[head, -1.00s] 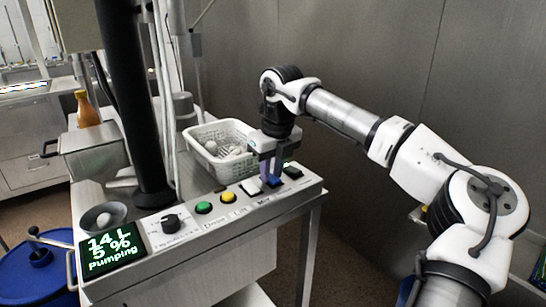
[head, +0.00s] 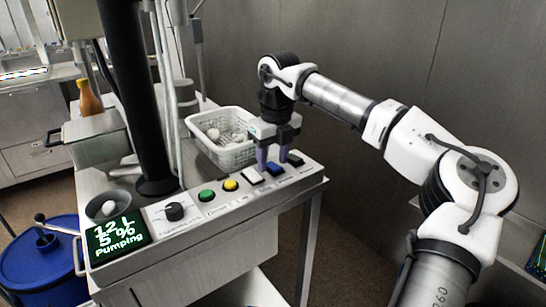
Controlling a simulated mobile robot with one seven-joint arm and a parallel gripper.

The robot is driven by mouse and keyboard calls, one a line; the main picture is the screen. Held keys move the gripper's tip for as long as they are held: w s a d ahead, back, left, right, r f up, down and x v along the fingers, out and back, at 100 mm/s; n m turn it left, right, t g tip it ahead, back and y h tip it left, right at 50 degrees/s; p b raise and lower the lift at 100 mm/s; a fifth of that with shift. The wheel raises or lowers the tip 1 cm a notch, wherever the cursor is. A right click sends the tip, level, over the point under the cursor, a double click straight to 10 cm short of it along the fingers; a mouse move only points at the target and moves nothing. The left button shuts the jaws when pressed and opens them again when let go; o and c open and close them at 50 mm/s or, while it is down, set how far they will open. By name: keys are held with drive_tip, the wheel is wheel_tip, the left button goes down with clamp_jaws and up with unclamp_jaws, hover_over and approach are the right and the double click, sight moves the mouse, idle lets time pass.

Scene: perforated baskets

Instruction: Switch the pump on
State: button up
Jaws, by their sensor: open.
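The control panel (head: 215,213) runs along the front of the steel bench. Its display (head: 117,237) reads 12 L, 5 % and Pumping. Right of it are a black knob (head: 174,211), a green button (head: 206,195), a yellow button (head: 230,185), a white switch (head: 252,175), a blue switch (head: 275,169) and a black switch (head: 295,160). The labels are too small to read surely. My gripper (head: 273,158) is open and empty, pointing down above the blue switch. Its purple fingertips partly cover the switches; contact cannot be told.
A white perforated basket (head: 232,158) with whitish round items stands close behind my gripper. A black column (head: 133,110) rises from the bench. A blue drum (head: 45,265) stands at the left.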

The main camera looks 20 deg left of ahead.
sight(277, 168)
wheel_tip(277, 168, up, 14)
drive_tip(key=d, duration=0.1)
drive_tip(key=shift+s+f, duration=0.15)
drive_tip(key=shift+s, duration=0.25)
